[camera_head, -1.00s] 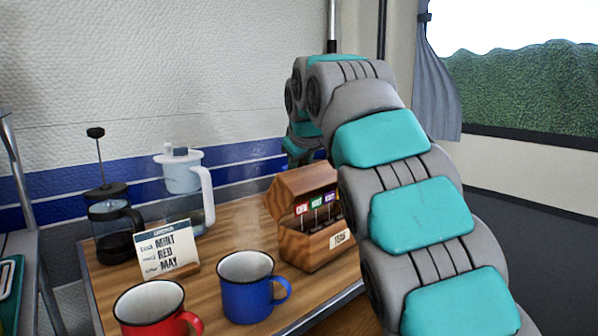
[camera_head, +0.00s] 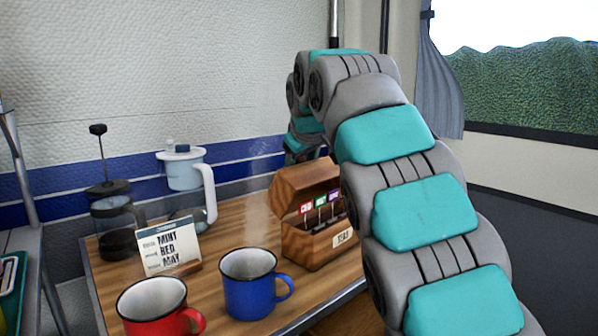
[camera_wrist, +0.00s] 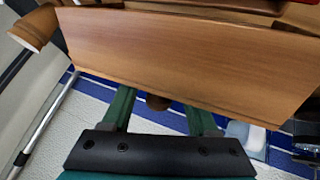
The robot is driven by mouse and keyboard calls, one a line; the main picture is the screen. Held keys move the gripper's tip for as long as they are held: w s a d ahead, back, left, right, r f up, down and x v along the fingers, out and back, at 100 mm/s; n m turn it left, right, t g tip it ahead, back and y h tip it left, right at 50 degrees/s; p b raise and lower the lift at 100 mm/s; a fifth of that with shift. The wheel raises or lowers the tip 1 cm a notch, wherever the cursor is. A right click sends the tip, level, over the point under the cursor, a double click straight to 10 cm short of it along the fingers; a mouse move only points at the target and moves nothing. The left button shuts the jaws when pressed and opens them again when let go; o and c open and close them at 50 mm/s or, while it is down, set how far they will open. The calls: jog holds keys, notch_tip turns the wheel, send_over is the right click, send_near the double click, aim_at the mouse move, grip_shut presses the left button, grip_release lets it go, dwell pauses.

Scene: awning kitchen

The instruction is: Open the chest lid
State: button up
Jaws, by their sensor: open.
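The chest (camera_head: 315,250) is a small wooden box labelled for tea, standing on the wooden table. Its lid (camera_head: 300,187) is raised and tilted at the back, and coloured tags show inside the open box. In the wrist view a broad wooden panel, seemingly the lid (camera_wrist: 185,60), fills the upper part. My gripper (camera_wrist: 160,108) has two green fingers spread apart at the panel's lower edge; the panel hides their tips. A dark round piece shows between them. Contact cannot be told. In the head view my arm passes right of the chest, and the gripper is mostly hidden behind the lid.
A blue mug (camera_head: 249,287) and a red mug (camera_head: 155,308) stand in front. A small card sign (camera_head: 166,248), a French press (camera_head: 117,230) and a white-lidded jug (camera_head: 185,175) stand left of the chest. The wall is close behind the table.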

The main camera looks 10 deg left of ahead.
aim_at(306, 181)
jog(key=v, duration=0.7)
